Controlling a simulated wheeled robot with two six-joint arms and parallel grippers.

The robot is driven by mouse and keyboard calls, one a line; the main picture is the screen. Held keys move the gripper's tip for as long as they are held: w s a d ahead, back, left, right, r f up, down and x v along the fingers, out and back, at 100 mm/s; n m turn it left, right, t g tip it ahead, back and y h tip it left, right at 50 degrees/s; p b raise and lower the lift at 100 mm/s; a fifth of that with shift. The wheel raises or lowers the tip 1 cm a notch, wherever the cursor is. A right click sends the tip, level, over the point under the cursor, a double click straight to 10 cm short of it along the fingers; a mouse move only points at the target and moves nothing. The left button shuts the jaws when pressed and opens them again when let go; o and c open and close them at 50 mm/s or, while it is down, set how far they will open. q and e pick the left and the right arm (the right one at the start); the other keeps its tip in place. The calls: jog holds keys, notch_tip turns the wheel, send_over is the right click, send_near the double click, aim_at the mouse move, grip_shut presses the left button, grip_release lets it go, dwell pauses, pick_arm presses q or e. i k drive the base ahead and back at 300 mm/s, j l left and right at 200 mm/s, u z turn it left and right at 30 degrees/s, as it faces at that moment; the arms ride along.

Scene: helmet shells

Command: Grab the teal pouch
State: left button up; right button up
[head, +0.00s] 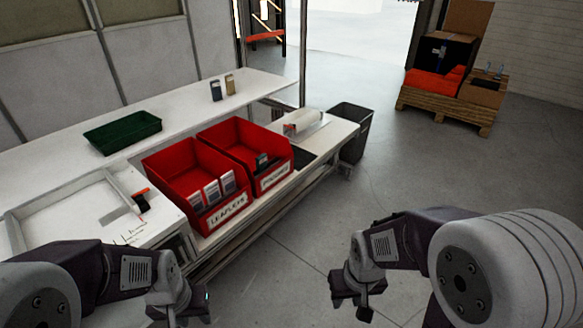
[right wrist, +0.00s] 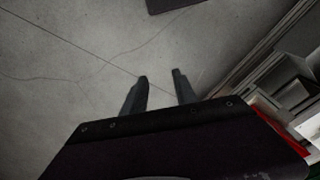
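The right red bin (head: 243,140) has a label that seems to read "pouches". A small dark item (head: 262,161) with a greenish tint shows at its front opening. It may be the teal pouch, but it is too small to be sure. My right gripper (head: 355,304) hangs over the floor, right of the bench and well apart from the bin. In the right wrist view its two fingers (right wrist: 160,80) are spread with only floor between them. My left gripper (head: 184,307) is low in the head view, in front of the bench; its fingers are unclear.
The left red bin (head: 180,160), labelled "leaflets", holds several pale packets. A green tray (head: 122,132) and two small upright items (head: 222,89) stand on the white bench (head: 70,160). A grey waste bin (head: 353,132) stands at the bench's end.

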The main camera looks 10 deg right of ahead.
aim_at(261, 160)
jog(key=i+l+u, duration=0.2)
jog(key=i+l, duration=0.2)
jog(key=i+l+u, duration=0.2)
jog(key=i+l, duration=0.3)
jog(key=i+l+u, duration=0.25)
jog(key=i+l, duration=0.3)
jog(key=i+l+u, duration=0.2)
jog(key=i+l, duration=0.2)
jog(key=l, duration=0.25)
